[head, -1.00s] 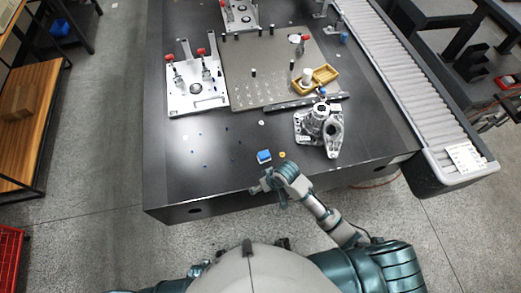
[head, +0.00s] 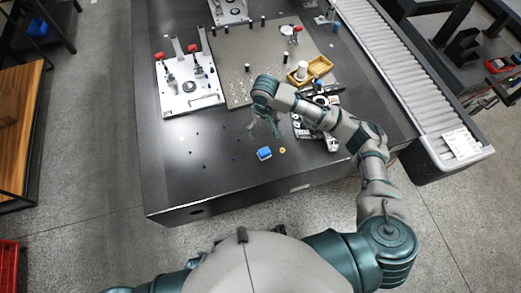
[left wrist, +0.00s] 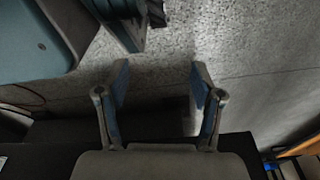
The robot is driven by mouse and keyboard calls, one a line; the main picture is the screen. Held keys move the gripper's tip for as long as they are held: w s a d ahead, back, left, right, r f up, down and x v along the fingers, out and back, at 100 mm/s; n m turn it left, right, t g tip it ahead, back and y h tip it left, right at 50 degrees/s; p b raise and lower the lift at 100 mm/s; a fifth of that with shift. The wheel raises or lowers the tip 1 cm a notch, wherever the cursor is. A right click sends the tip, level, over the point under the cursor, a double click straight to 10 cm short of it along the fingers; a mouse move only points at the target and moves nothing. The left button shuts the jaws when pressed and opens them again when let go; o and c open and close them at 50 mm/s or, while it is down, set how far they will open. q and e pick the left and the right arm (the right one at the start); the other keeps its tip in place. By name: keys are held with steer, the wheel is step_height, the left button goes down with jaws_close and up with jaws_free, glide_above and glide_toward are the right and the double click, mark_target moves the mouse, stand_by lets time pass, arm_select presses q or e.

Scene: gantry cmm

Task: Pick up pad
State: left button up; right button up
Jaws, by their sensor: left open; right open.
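A small pad (head: 264,153), blue on top with a white edge, lies on the dark table top near its front edge. My right gripper (head: 265,132) is open and empty over the table, just beyond the pad in the head view. A gap shows between its fingers and the pad, and its exact height is hard to judge. My left gripper (left wrist: 159,80) is open and empty in the left wrist view, with grey floor beyond its fingers. It does not show in the head view.
A small yellow ring (head: 282,150) lies right beside the pad. A metal casting (head: 330,135) stands to the right, partly hidden by my right arm. A white fixture plate (head: 190,100), a grey plate (head: 240,65) and yellow boxes (head: 318,66) are farther back. A roller conveyor (head: 410,80) runs along the right.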

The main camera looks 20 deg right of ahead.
steer(key=b, duration=0.2)
glide_above(264, 152)
steer(key=w+d, duration=0.1)
step_height(264, 152, down, 11)
steer(key=shift+w+d+f, duration=0.1)
steer(key=shift+w+d, duration=0.05)
steer(key=shift+a+f, duration=0.35)
steer(key=shift+f, duration=0.05)
steer(key=f, duration=0.3)
steer(key=s+f+b, duration=0.1)
steer(key=shift+a+f, duration=0.3)
steer(key=shift+a, duration=0.05)
steer(key=shift+d+f, duration=0.15)
steer(key=shift+f, duration=0.05)
steer(key=shift+d, duration=0.2)
steer(key=shift+a, duration=0.1)
steer(key=c, duration=1)
steer(key=shift+a, duration=0.15)
steer(key=c, duration=0.3)
arm_select(q)
steer(key=w+r, duration=0.4)
steer(key=r, duration=0.2)
steer(key=shift+w+d+r, duration=0.25)
steer(key=shift+w, duration=0.05)
arm_select(e)
steer(key=shift+a, duration=0.1)
